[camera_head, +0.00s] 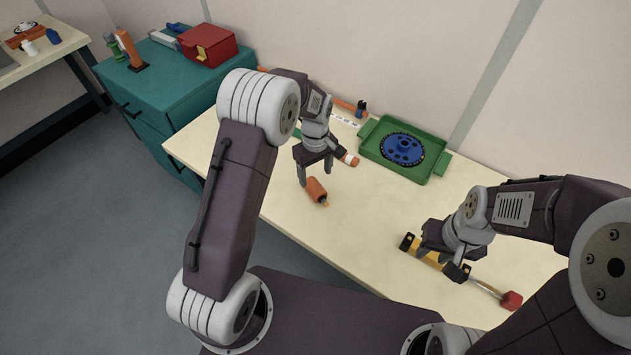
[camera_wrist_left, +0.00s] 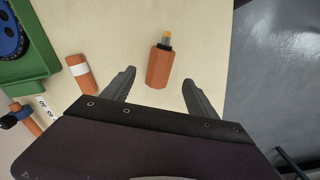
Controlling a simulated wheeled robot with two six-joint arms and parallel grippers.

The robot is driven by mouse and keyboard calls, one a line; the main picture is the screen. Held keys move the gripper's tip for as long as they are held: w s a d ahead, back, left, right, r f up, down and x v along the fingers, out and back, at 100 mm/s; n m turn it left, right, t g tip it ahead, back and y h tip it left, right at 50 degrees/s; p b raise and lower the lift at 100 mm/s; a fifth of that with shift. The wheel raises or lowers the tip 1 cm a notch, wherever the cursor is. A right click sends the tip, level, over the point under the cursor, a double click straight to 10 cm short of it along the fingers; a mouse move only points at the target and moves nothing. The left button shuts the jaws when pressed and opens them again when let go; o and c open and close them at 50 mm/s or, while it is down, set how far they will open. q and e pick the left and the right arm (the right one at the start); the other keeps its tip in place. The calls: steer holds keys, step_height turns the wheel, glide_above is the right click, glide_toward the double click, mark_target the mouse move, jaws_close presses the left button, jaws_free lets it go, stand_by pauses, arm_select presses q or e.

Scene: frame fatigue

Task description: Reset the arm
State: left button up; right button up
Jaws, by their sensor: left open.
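My left gripper (camera_head: 314,176) is open and empty above the tabletop. Its two fingers also show in the left wrist view (camera_wrist_left: 159,77), spread apart. An orange cylinder with a yellow tip (camera_head: 316,191) lies close below and beside the fingers. In the left wrist view the cylinder (camera_wrist_left: 159,67) appears between the fingertips; I cannot tell the height gap. My right gripper (camera_head: 440,262) points down at a yellow tool with black ends (camera_head: 432,259). The wrist hides much of the tool, and whether the fingers grip it is unclear.
A green tray (camera_head: 436,148) holding a blue disc (camera_head: 402,149) stands at the table's back. A red-ended screwdriver-like tool (camera_head: 511,300) lies at right. An orange and white cylinder (camera_head: 349,158) lies behind my left gripper. A teal cabinet (camera_head: 150,92) carries a red box (camera_head: 208,45). The table middle is clear.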

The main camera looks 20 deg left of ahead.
arm_select(q)
steer(key=shift+r, duration=0.7)
steer(key=s+a+r+t+p, duration=0.1)
steer(key=s+r+p, duration=0.15)
steer(key=r, duration=0.25)
steer(key=s+a+r+p, duration=0.1)
steer(key=s+r, duration=0.2)
steer(key=r, duration=0.3)
steer(key=s+a+f+m, duration=0.1)
steer(key=s+f+m, duration=0.2)
steer(key=s+m, duration=0.6)
steer(key=shift+s+a, duration=0.25)
steer(key=shift+s, duration=1.8)
